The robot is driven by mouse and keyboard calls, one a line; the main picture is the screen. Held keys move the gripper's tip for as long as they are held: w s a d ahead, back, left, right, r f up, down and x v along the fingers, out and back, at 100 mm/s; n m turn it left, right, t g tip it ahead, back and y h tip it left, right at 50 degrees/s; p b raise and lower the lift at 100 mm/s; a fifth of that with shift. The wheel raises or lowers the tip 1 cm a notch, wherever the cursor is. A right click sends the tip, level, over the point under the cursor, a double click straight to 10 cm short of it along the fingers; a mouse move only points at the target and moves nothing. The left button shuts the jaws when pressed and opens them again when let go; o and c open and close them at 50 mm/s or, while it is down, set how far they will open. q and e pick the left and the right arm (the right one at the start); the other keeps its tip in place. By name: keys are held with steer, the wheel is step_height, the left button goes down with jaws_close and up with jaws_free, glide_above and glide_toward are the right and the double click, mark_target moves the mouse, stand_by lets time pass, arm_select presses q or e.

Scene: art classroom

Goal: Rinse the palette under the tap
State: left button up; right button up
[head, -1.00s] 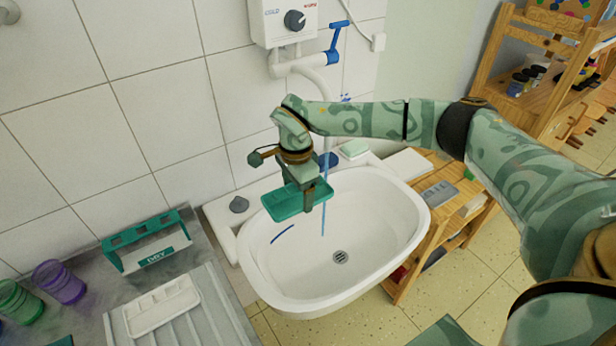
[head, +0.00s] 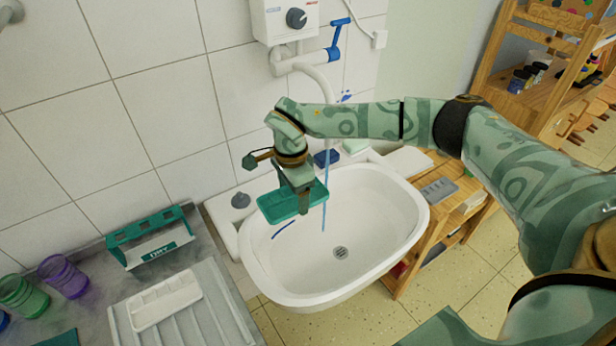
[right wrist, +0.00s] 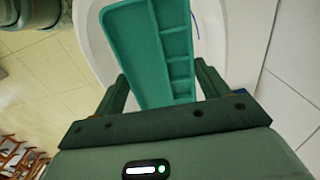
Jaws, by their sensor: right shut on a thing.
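A teal palette (head: 280,206) with compartments is held over the left back part of the white sink (head: 385,240). My right gripper (head: 304,203) is shut on it. In the right wrist view the palette (right wrist: 147,50) sits between the two fingers, and its wells look empty. The white tap (head: 300,64) has a blue lever (head: 333,52). A thin blue water stream (head: 324,216) falls from its spout into the sink, at the palette's right edge. I cannot tell whether the water touches the palette. My left gripper is out of view.
A white palette (head: 165,300) lies on the ribbed drainer (head: 215,318) at the left. A teal rack marked DRY (head: 150,243) stands behind it, with purple (head: 65,277) and green (head: 22,297) cups beside it. A wooden shelf unit (head: 440,215) stands right of the sink.

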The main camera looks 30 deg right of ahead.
stand_by(0.5)
steer(key=a+r+p, duration=0.1)
steer(key=s+a+r+p, duration=0.1)
steer(key=p, duration=0.1)
steer(key=s+a+r+p, duration=0.1)
steer(key=shift+a+r, duration=0.25)
steer(key=shift+r, duration=0.1)
steer(key=shift+s+a+r+p, duration=0.15)
steer(key=shift+a+r+p, duration=0.1)
steer(key=shift+a+p, duration=0.25)
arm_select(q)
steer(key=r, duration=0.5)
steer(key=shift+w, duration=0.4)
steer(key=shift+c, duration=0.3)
arm_select(e)
steer(key=shift+f, duration=0.1)
